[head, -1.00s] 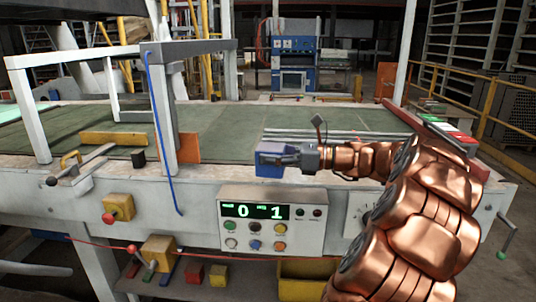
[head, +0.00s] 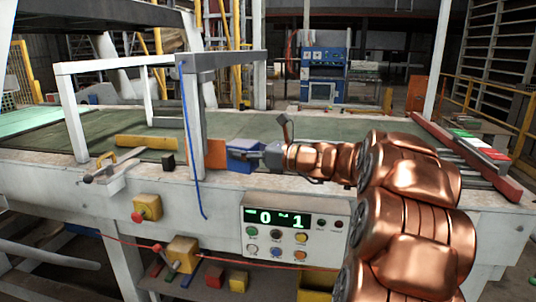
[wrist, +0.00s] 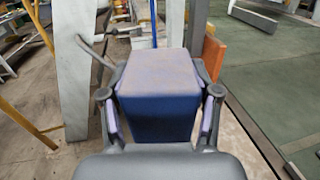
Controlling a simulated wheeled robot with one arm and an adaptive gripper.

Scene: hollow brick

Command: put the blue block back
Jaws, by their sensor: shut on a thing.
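The blue block (head: 240,150) is held by my gripper (head: 262,155) over the near edge of the conveyor table, just right of an orange plate (head: 215,154). In the wrist view the blue block (wrist: 158,85) fills the middle, with a finger on each side of it, so my gripper (wrist: 160,105) is shut on it. The block's underside is hidden, so I cannot tell whether it touches the table.
A grey post (head: 190,110) of a white frame stands left of the plate. A yellow bar (head: 146,142) and a small dark block (head: 168,161) lie further left. A control box (head: 290,230) is below. Coloured blocks, including a red one (head: 213,277), sit on a lower shelf.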

